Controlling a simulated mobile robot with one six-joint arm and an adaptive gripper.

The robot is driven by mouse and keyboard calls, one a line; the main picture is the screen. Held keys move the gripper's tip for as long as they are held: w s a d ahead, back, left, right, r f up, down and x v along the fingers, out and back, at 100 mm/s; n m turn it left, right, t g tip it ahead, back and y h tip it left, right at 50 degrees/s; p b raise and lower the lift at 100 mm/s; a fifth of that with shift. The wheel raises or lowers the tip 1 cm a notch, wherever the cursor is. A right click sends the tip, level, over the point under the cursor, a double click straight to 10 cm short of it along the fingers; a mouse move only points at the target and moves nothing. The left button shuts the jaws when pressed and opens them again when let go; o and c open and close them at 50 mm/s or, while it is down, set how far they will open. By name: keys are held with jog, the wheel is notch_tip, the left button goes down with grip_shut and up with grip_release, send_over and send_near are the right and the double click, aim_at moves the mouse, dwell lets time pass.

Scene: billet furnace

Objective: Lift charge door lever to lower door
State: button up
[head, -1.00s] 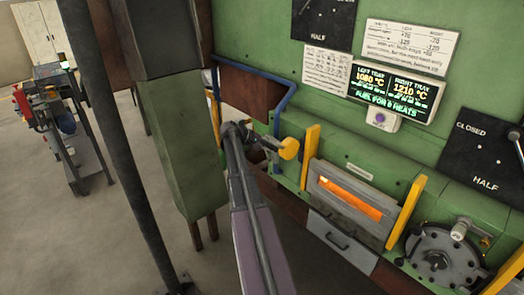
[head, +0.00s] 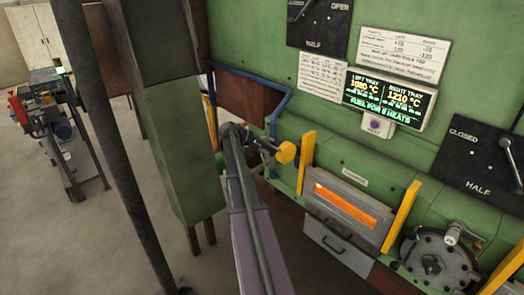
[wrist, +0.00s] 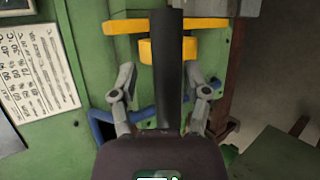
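A yellow knob (head: 286,153), which looks like the end of the charge door lever, stands out from the green furnace front, left of the charge door. The grey charge door (head: 350,190) has an orange glow in its opening, between two yellow uprights. My gripper (head: 266,147) is close to the knob on its left. In the wrist view, the fingers of my gripper (wrist: 161,74) are spread apart. The yellow knob (wrist: 146,50) shows beyond and between them, partly hidden by a dark bar (wrist: 168,60). I cannot tell if the fingers touch the knob.
A blue pipe (head: 284,103) runs along the furnace behind my gripper. A green box column (head: 185,150) and a dark post (head: 115,130) stand left of my arm. A temperature display (head: 387,98) is above the door. Open floor lies at left.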

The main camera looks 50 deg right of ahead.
jog(key=shift+a, duration=0.1)
jog(key=shift+s, duration=0.25)
dwell(0.3)
jog(key=shift+w+a, duration=0.1)
